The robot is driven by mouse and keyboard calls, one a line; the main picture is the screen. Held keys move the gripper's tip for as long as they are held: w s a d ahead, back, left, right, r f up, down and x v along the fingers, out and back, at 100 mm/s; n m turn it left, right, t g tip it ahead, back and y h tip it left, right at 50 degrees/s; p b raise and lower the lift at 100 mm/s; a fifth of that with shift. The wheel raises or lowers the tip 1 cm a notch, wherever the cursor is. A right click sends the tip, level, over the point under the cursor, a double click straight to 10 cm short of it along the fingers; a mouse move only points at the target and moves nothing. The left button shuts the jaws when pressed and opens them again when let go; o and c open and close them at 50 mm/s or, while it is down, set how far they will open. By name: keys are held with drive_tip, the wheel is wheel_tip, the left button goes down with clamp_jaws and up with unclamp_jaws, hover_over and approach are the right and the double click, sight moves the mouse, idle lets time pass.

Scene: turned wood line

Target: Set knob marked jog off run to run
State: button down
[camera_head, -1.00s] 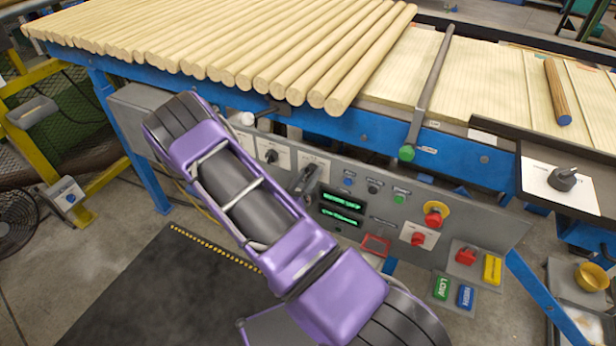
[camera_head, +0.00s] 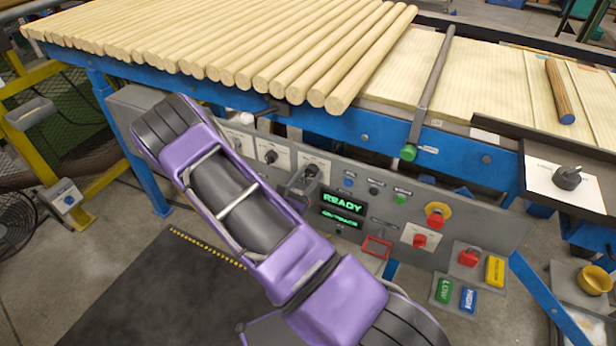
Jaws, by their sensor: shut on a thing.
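A row of dark selector knobs on white plates runs along the grey control panel; their lettering is too small to read, so I cannot confirm which is marked jog off run. My gripper (camera_head: 303,183) shows only in part, as a dark grey shape beyond my purple arm. It is shut at the dark knob (camera_head: 312,170) on the right plate of the row, just left of the green display (camera_head: 342,203). The fingertips' contact and the knob's exact pointing are hard to make out. The display reads READY on its upper line.
Other selector knobs (camera_head: 270,157) sit close to the left. A red emergency button (camera_head: 437,213) and a red knob (camera_head: 420,241) are to the right. Another dark knob (camera_head: 567,177) is on the far right plate. Wooden rods (camera_head: 290,60) lie above on the blue-framed line.

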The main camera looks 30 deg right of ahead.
drive_tip(key=shift+c, duration=2.1)
unclamp_jaws()
drive_tip(key=shift+s+a, duration=0.1)
drive_tip(key=shift+a, duration=0.05)
drive_tip(key=v, duration=1.7)
drive_tip(key=shift+s, duration=0.1)
